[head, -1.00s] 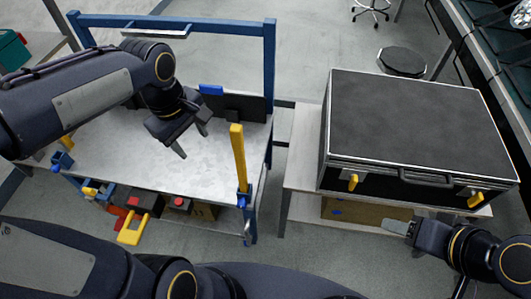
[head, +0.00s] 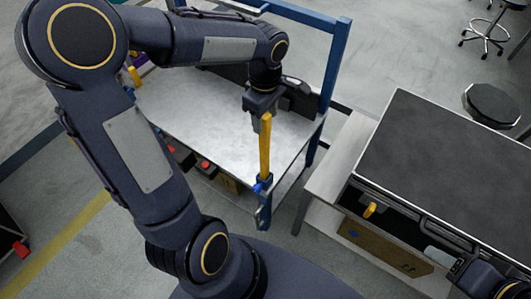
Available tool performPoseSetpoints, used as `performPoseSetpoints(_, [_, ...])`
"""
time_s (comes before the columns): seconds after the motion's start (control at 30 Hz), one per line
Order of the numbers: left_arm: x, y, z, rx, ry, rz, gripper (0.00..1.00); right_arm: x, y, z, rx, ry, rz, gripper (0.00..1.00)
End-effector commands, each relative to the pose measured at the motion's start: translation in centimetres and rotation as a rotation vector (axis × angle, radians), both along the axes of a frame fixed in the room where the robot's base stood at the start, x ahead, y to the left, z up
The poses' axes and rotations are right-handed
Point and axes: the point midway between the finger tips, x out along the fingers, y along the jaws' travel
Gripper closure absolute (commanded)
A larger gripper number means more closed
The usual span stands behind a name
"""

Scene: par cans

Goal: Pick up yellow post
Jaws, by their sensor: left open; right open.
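The yellow post (head: 265,150) stands nearly upright at the front right corner of the metal workbench, in a blue holder. My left gripper (head: 262,116) points down at the top of the post, with its fingers open at the post's upper end. I cannot tell whether the fingers touch it. My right gripper (head: 443,258) is at the lower right, in front of the black case and away from the post. Its open fingers are seen partly edge-on.
The workbench (head: 200,112) has a blue frame (head: 333,75) behind the post. A large black case (head: 450,160) lies on a light table (head: 338,160) to the right. A cardboard box (head: 385,245) sits below the case. A stool (head: 492,103) stands at the back right.

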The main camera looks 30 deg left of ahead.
Motion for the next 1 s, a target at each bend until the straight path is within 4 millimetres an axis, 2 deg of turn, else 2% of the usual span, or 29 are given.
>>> performPoseSetpoints(0.2, [-0.1, 0.2, -3.1, 0.0, 0.003, -0.001, 0.48, 0.0, 0.0, 0.4, 0.0, 0.0, 0.0, 0.48])
performPoseSetpoints(0.5, [0.0, 0.2, -3.6, 0.0, 0.0, 0.0, 0.48, 0.0, 0.0, 0.4, 0.0, 0.0, 0.0, 0.48])
performPoseSetpoints(0.87, [0.0, 0.2, -3.6, 0.0, 0.0, 0.0, 0.94, 0.0, 0.0, 0.4, 0.0, 0.0, 0.0, 0.48])
performPoseSetpoints(1.0, [0.0, 0.2, -3.5, 0.001, -0.002, 0.0, 0.94, 0.0, 0.0, 0.4, 0.0, 0.0, 0.0, 0.48])
